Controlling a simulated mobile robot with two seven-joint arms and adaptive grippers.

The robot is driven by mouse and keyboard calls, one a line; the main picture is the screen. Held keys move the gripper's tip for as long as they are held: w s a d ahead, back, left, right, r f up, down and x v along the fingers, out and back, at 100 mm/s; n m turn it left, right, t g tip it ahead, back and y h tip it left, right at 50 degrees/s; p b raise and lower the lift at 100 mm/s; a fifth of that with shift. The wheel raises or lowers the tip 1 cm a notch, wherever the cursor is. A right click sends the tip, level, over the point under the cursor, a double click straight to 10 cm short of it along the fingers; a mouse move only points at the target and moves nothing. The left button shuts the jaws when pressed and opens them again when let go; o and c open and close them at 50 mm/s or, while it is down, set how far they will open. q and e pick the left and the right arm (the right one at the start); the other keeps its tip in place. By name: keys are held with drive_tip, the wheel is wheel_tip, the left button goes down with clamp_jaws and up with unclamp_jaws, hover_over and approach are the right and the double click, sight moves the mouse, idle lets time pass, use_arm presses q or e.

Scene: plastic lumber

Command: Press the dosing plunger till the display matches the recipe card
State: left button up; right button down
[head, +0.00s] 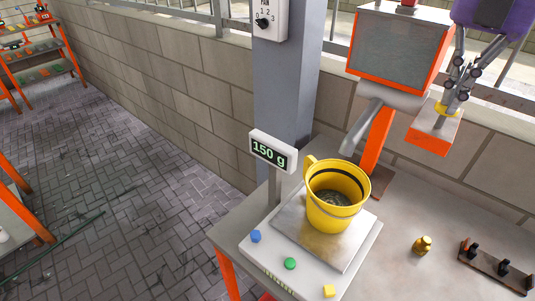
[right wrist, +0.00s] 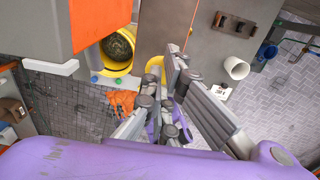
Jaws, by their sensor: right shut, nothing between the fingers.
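The scale display (head: 272,152) reads 150 g. A yellow bucket (head: 322,213) with grey grains inside stands on the scale's metal plate (head: 345,250), below the dispenser's grey spout (head: 358,130). The bucket also shows in the right wrist view (right wrist: 104,68). The yellow dosing plunger (head: 440,107) sits on an orange block (head: 432,138) at the dispenser's right. My right gripper (head: 455,98) is shut and empty, its tips at the plunger's top; I cannot tell whether they touch. A small white card (right wrist: 221,92) lies on the bench in the wrist view; its writing is too small to read.
A brass weight (head: 422,245) and a dark rack (head: 496,268) stand on the bench at right. A white cup (right wrist: 236,68) shows in the wrist view. Floor at left is mostly clear.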

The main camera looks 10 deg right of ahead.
drive_tip(key=shift+f, duration=0.3)
drive_tip(key=shift+r, duration=2.85)
idle(0.6)
drive_tip(key=shift+f, duration=0.1)
